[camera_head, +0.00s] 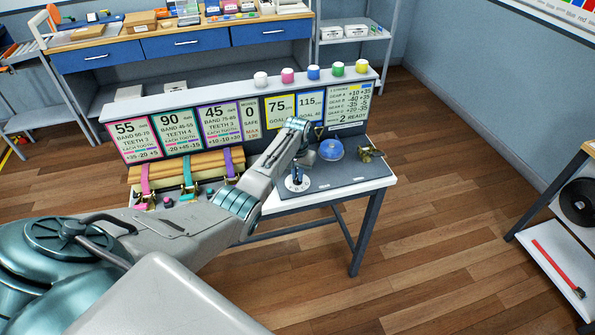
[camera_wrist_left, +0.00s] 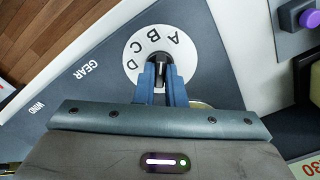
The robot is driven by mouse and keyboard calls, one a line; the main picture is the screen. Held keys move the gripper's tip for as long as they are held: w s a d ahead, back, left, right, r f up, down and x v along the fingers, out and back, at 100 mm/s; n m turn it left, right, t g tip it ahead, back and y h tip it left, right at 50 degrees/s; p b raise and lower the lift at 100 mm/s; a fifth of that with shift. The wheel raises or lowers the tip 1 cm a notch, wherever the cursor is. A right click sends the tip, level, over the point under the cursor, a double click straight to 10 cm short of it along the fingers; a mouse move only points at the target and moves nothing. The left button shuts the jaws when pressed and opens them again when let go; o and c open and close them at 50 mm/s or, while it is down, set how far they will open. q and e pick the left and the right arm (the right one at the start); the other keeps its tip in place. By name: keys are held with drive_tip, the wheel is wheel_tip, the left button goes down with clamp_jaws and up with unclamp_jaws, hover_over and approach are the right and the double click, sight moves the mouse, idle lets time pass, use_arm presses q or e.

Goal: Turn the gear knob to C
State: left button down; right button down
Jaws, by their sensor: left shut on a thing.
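The gear knob (camera_wrist_left: 161,62) is a dark knob in the middle of a white round dial (camera_wrist_left: 133,78) lettered A, B, C and D, with the word GEAR beside it. In the wrist view the letters run around the upper and left part of the dial. My left gripper (camera_wrist_left: 161,82) has its blue fingers shut on the knob. Which letter the knob points to I cannot tell. In the head view the white dial (camera_head: 297,184) is at the front of the dark bench panel, under my left gripper (camera_head: 299,174). My right gripper is not in view.
A blue disc (camera_head: 331,149) and a brass ratchet (camera_head: 368,152) stand right of the dial. Strapped tan boards (camera_head: 180,168) lie to the left. Number cards (camera_head: 281,113) and a shelf with coloured knobs (camera_head: 313,73) rise behind.

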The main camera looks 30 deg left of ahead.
use_arm(q)
drive_tip(key=n+p, duration=0.1)
drive_tip(key=n, duration=0.2)
drive_tip(key=shift+r, duration=0.1)
drive_tip(key=n, duration=0.2)
drive_tip(key=shift+n+p, duration=0.3)
drive_tip(key=shift+p, duration=0.1)
drive_tip(key=n, duration=0.5)
drive_tip(key=shift+n, duration=0.3)
drive_tip(key=c, duration=1.5)
unclamp_jaws()
